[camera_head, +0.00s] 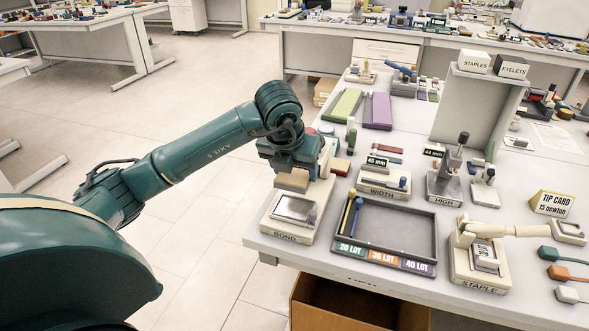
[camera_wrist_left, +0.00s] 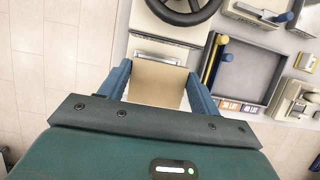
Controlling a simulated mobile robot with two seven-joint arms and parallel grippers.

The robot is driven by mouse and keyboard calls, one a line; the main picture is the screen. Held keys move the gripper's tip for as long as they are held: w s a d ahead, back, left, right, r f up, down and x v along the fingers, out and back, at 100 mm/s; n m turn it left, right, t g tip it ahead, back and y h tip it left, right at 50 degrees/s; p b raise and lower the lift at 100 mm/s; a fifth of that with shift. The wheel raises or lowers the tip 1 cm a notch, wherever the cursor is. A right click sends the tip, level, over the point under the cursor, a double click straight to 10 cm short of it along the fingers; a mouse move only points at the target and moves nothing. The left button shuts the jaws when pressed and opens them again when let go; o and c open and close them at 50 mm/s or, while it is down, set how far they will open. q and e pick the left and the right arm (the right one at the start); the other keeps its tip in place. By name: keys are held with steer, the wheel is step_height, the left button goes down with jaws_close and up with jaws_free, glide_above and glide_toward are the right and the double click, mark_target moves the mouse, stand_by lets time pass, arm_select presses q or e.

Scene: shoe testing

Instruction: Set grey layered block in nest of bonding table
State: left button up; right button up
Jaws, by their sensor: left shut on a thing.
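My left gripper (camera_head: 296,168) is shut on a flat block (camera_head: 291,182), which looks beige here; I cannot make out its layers. In the left wrist view the block (camera_wrist_left: 157,83) sits between the two blue fingers of the gripper (camera_wrist_left: 160,88). The bonding table (camera_head: 284,232), a cream station marked BOND, is below and in front of the gripper. Its metallic nest plate (camera_head: 295,208) looks empty, and the block is held above and behind it in the head view. The nest plate (camera_wrist_left: 160,55) shows partly beyond the block in the wrist view. My right gripper is out of view.
A dark lot tray (camera_head: 408,228) with yellow and blue sticks stands right of the bonding table. The WIDTH station (camera_head: 383,186) is behind the tray, and the STAPLE station (camera_head: 480,262) is further right. A dark handwheel (camera_wrist_left: 183,8) shows beyond the nest. Floor lies left of the table.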

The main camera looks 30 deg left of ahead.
mark_target(293, 176)
arm_select(q)
step_height(293, 176, down, 3)
steer(key=b, duration=0.2)
steer(key=shift+f+b, duration=0.15)
steer(key=shift+b, duration=0.15)
steer(key=shift+f+b, duration=0.8)
steer(key=shift+f, duration=0.5)
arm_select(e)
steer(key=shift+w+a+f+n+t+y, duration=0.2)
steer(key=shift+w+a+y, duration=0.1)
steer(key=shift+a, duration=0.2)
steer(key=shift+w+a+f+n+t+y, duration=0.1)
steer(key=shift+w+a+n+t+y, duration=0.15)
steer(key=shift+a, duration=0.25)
arm_select(q)
steer(key=shift+b, duration=0.75)
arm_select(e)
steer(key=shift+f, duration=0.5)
arm_select(q)
steer(key=shift+f+b, duration=0.8)
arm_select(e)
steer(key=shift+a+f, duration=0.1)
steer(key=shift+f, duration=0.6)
arm_select(q)
steer(key=o, duration=1.1)
steer(key=shift+c, duration=0.2)
